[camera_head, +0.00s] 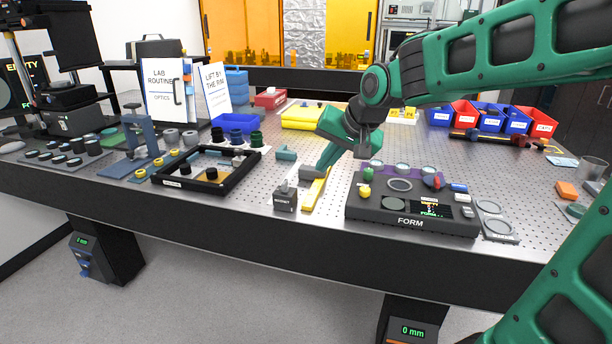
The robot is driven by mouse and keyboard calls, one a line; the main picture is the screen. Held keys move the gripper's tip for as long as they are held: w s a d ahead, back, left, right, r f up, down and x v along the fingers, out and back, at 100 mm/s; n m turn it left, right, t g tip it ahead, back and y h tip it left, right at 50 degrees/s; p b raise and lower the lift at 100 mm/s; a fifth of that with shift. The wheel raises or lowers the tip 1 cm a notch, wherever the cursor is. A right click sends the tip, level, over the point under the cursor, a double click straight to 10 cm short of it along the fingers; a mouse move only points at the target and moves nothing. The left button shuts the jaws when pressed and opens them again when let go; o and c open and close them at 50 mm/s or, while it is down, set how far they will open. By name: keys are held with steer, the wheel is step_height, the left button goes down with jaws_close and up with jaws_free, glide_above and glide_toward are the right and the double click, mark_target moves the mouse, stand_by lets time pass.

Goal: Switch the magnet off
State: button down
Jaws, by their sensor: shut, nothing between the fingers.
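The magnet (285,201) is a small dark grey block with a light label on its front face. It stands on the perforated bench top near the front edge, with a small knob or lever on its top. My gripper (309,175) comes down from the upper right on the green arm. It is shut and empty, its tip just to the right of and above the magnet's top. I cannot tell whether the tip touches the knob. The knob's setting is too small to read.
A yellow bar (313,194) lies right of the magnet. The black FORM instrument (410,224) stands further right. A black frame tray (165,183) with small parts is to the left. Red and blue bins (487,116) stand at the back right.

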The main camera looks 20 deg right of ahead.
mark_target(285, 186)
steer(key=x, duration=0.9)
steer(key=shift+w+f, duration=0.1)
steer(key=shift+f, duration=0.15)
steer(key=shift+w+a, duration=0.7)
steer(key=shift+a, duration=0.3)
steer(key=shift+w+a, duration=0.5)
steer(key=shift+a, duration=0.15)
steer(key=shift+a, duration=0.1)
